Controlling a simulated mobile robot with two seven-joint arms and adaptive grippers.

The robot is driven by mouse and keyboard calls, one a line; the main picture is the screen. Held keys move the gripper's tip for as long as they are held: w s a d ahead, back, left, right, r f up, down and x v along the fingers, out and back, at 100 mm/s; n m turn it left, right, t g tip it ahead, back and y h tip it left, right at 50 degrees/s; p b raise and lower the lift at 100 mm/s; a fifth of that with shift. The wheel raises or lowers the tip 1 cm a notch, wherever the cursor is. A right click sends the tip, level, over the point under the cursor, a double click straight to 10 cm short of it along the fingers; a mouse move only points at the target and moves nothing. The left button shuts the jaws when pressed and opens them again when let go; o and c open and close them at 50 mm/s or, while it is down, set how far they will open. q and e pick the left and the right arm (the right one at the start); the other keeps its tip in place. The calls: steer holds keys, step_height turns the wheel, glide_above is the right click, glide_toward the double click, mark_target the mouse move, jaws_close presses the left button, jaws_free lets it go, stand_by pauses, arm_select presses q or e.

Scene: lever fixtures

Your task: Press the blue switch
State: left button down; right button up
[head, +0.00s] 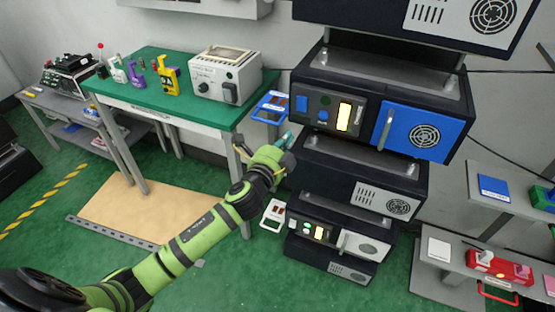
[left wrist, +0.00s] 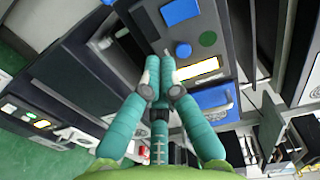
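The dark machine (head: 330,90) with the blue door (head: 408,130) has a front panel. On it are a blue square (head: 301,103), a round blue button (head: 323,115), a dark green round button (head: 325,100) and a lit yellow display (head: 344,117). The left wrist view shows the blue square (left wrist: 180,11) and the round blue button (left wrist: 183,50) just beyond my fingertips. I cannot tell which one is the switch. My left gripper (head: 287,138) is shut and empty, its teal fingers (left wrist: 160,66) together, just below the panel; contact is unclear. My right gripper is out of view.
A smaller machine (head: 335,235) stands below. A blue-framed holder (head: 271,107) hangs left of the panel. The green table (head: 150,97) at left carries a grey box (head: 225,76) and small tools. A low shelf (head: 435,275) with red items is at right.

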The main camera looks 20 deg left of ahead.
arm_select(q)
steer(key=shift+s+a+f+b, duration=0.1)
steer(key=shift+s+f+b, duration=0.1)
steer(key=shift+s, duration=0.5)
steer(key=shift+s+a+f+b, duration=0.1)
steer(key=shift+s+f, duration=0.15)
steer(key=shift+s, duration=0.45)
steer(key=shift+s+a+f+b, duration=0.1)
steer(key=shift+s+f+b, duration=0.1)
steer(key=shift+s, duration=0.5)
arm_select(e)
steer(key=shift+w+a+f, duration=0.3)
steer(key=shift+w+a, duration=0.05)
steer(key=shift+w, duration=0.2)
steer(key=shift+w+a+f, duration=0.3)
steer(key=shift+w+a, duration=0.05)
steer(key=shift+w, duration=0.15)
